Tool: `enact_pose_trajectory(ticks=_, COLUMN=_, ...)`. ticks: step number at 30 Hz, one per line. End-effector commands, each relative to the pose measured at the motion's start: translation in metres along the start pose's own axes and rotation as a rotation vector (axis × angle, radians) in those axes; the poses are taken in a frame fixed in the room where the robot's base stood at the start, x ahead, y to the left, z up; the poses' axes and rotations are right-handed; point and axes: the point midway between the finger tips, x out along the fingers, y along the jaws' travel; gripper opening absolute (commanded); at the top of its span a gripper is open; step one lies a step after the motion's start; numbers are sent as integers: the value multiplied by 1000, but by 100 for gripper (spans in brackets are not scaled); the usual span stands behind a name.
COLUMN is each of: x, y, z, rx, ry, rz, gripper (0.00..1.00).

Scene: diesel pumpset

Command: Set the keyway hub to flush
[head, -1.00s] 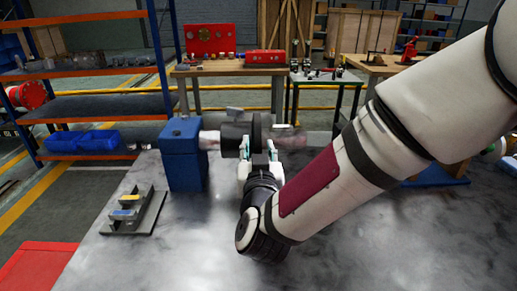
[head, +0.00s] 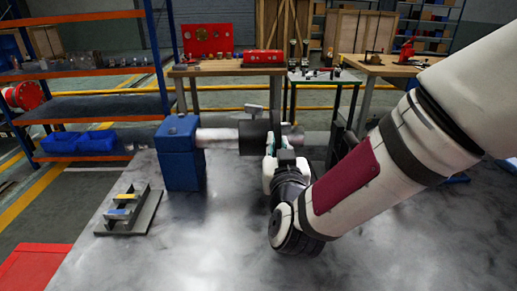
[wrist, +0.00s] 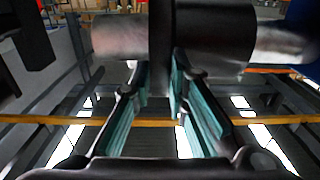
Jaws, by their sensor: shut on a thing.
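The keyway hub (head: 255,138) is a black cylinder around a pale horizontal shaft (head: 217,137), which comes out of a blue block (head: 180,152) at the left. A bare length of shaft shows between block and hub. A short stub of shaft shows right of the hub. A small grey piece (head: 253,110) stands above the hub. My gripper (head: 284,142) is at the hub's right end, from the near side. In the wrist view its fingers (wrist: 156,75) are shut on the hub's thin black flange (wrist: 160,45), beside the wider hub body (wrist: 215,25). The contact is partly hidden in the head view.
A small grey rack (head: 128,210) with yellow and blue pieces lies on the grey tabletop (head: 190,250) at the left. The front of the tabletop is clear. Shelves with blue bins (head: 100,140) and benches with a red toolbox (head: 263,57) stand behind.

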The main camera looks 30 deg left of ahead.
Motion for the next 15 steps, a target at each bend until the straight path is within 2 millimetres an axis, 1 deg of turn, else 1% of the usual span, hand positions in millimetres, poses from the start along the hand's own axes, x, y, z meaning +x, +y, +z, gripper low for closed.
enact_pose_trajectory(ticks=1, x=2, y=21, z=1, rx=-4, ry=6, rz=15, gripper=0)
enact_pose_trajectory(ticks=3, x=1, y=39, z=1, rx=-4, ry=6, rz=15, gripper=0)
enact_pose_trajectory(ticks=6, x=1, y=58, z=0, rx=-2, ry=6, rz=13, gripper=0)
enact_pose_trajectory(ticks=10, x=0, y=70, z=0, rx=0, ry=3, rz=11, gripper=0)
enact_pose_trajectory(ticks=15, x=0, y=72, z=0, rx=0, ry=1, rz=12, gripper=0)
